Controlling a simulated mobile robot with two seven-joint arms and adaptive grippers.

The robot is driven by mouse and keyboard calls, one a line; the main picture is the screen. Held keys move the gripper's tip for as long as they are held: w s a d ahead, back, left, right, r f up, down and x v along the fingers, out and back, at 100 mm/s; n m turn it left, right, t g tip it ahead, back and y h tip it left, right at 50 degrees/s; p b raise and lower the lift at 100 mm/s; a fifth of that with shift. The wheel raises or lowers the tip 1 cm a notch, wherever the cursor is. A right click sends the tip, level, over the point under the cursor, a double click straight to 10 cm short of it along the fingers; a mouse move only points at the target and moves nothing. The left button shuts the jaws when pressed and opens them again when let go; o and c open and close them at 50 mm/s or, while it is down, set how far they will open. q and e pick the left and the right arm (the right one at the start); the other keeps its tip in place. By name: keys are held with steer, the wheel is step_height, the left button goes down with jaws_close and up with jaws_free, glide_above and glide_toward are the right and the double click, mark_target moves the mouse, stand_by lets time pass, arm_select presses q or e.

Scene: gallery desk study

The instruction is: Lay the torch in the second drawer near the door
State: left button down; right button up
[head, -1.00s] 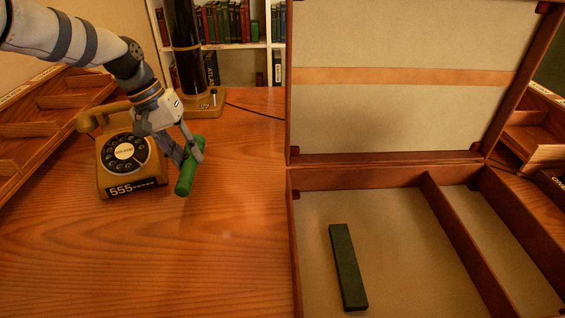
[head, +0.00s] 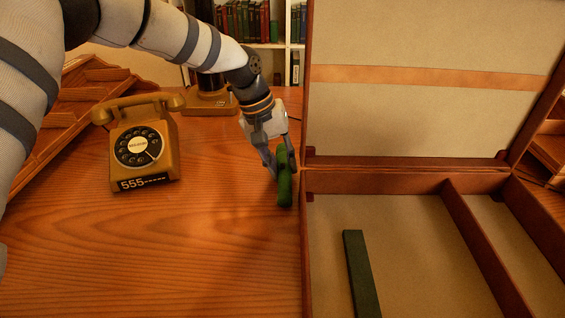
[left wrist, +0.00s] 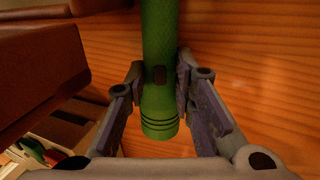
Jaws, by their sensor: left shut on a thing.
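The torch (head: 285,188) is a green cylinder in the head view, held above the desk just left of the open case. My left gripper (head: 282,165) is shut on the torch, with its fingers on either side of it. In the left wrist view the green torch (left wrist: 158,70) lies between the fingers of my left gripper (left wrist: 160,95), its ringed end towards the camera. I cannot make out which drawer is the second one near the door. My right gripper is in neither view.
An open brown case (head: 304,245) fills the right, its lid (head: 420,115) upright, with a dark green bar (head: 361,275) inside. A yellow telephone (head: 142,145) stands at left beside wooden stepped compartments (head: 75,115). The front left desk (head: 150,250) is clear.

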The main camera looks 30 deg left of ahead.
arm_select(q)
steer(key=c, duration=1.4)
jaws_free()
steer(key=shift+f, duration=0.1)
steer(key=shift+o, duration=0.2)
